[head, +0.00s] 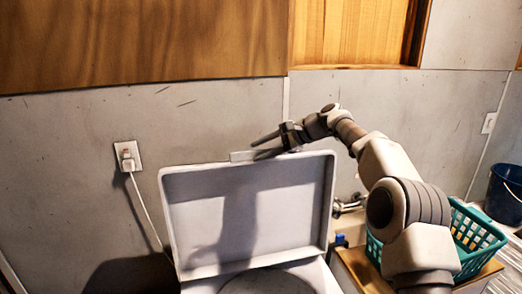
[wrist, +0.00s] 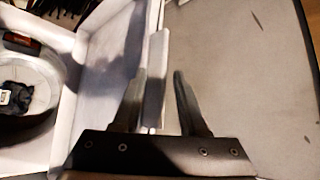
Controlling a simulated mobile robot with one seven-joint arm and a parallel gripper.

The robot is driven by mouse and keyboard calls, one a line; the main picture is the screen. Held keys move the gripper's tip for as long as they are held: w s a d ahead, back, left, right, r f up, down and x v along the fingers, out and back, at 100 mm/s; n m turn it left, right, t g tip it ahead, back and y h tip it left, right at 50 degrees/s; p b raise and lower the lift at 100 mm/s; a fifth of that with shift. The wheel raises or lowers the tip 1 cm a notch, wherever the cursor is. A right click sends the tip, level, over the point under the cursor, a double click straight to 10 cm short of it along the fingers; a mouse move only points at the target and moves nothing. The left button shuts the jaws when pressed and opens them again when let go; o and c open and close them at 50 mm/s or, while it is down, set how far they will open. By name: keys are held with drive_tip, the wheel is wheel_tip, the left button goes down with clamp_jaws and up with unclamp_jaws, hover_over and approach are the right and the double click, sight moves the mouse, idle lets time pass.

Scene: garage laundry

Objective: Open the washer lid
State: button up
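The washer lid (head: 250,215) is a pale grey panel standing raised and nearly upright in front of the wall, its inner side facing the head camera. A small tab (head: 242,156) sticks up from its top edge. The washer (head: 310,272) below shows its round opening. My gripper (head: 258,148) is at the lid's top edge, beside the tab. In the wrist view my gripper (wrist: 160,72) has its two fingers apart, with the lid's edge and tab (wrist: 155,60) showing between them. I cannot tell whether a finger touches the lid. The washer's drum opening (wrist: 22,75) is at the left there.
A teal basket (head: 470,235) stands on a wooden surface at the right, with a dark blue bucket (head: 505,195) beyond. A plug and cord (head: 128,160) hang on the wall at left. A dark item (wrist: 18,97) lies in the drum. The wall is close behind the lid.

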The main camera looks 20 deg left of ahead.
drive_tip(key=shift+r, duration=0.1)
drive_tip(key=b+v, duration=0.1)
drive_tip(key=v, duration=1.6)
drive_tip(key=shift+d, duration=0.2)
drive_tip(key=shift+s, duration=0.1)
drive_tip(key=s+d+f+n+t+h+b, duration=0.2)
drive_tip(key=s+d+h, duration=0.3)
drive_tip(key=s, duration=0.5)
drive_tip(key=s+d+f+n+t+h+b, duration=0.2)
drive_tip(key=s+d+h, duration=0.1)
drive_tip(key=s+d, duration=0.65)
drive_tip(key=s+d+f+n+h, duration=0.1)
drive_tip(key=s+d+f, duration=0.2)
drive_tip(key=s+f, duration=0.2)
drive_tip(key=s+d+f+n+t+h+b, duration=0.1)
drive_tip(key=s+d+f, duration=0.3)
drive_tip(key=s, duration=0.4)
drive_tip(key=s+d+f+n+h+b, duration=0.1)
drive_tip(key=s+d+f, duration=0.2)
drive_tip(key=s+f, duration=0.2)
drive_tip(key=shift+s+d+f+h, duration=0.15)
drive_tip(key=shift+s+f+h, duration=0.25)
drive_tip(key=shift+s, duration=0.55)
